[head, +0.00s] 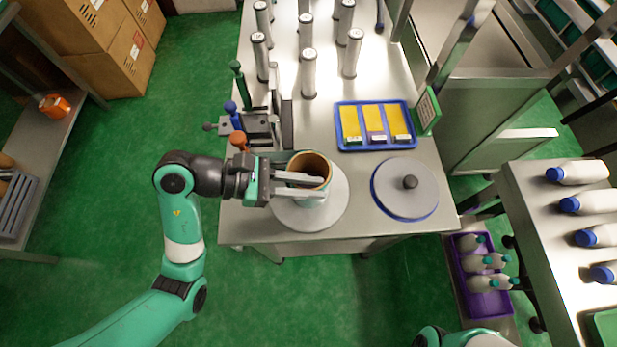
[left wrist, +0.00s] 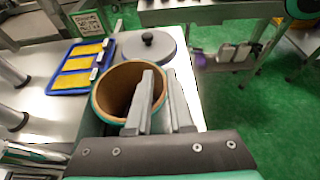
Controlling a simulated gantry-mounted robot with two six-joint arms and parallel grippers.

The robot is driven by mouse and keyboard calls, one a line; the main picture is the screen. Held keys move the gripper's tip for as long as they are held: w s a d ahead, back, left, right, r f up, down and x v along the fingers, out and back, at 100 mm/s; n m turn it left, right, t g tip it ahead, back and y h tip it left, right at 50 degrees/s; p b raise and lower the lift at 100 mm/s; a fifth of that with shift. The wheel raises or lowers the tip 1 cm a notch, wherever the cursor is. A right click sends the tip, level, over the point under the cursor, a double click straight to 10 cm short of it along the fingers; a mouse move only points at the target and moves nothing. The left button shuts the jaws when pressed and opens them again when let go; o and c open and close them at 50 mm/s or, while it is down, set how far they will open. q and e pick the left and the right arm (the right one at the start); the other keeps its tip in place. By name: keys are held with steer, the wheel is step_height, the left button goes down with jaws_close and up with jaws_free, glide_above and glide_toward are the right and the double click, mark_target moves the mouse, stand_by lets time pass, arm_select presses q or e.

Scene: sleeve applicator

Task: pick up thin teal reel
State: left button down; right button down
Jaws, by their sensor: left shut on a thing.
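The teal reel (head: 310,160) is a short tube with a brown core and a thin teal outside. It is over the pale round disc (head: 290,217) at the table's front; I cannot tell whether it touches the disc. My left gripper (head: 322,184) reaches it from the left and is shut on its wall. In the left wrist view the reel (left wrist: 103,98) shows its open brown mouth, with one finger of my left gripper (left wrist: 160,76) inside the mouth and the other outside. The fingers hide part of the rim. My right gripper is out of view.
A grey lidded disc (head: 400,200) with a black knob lies to the right. Behind it is a blue tray (head: 345,145) of yellow cards beside a green sign (head: 428,110). Several upright metal posts (head: 309,75) stand farther back. Coloured-handled tools (head: 238,90) are at the left edge.

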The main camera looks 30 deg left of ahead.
arm_select(q)
steer(key=s+d+r+p, duration=0.8)
steer(key=d+r, duration=0.3)
steer(key=r, duration=0.2)
steer(key=shift+d+p, duration=0.3)
steer(key=shift+p, duration=0.05)
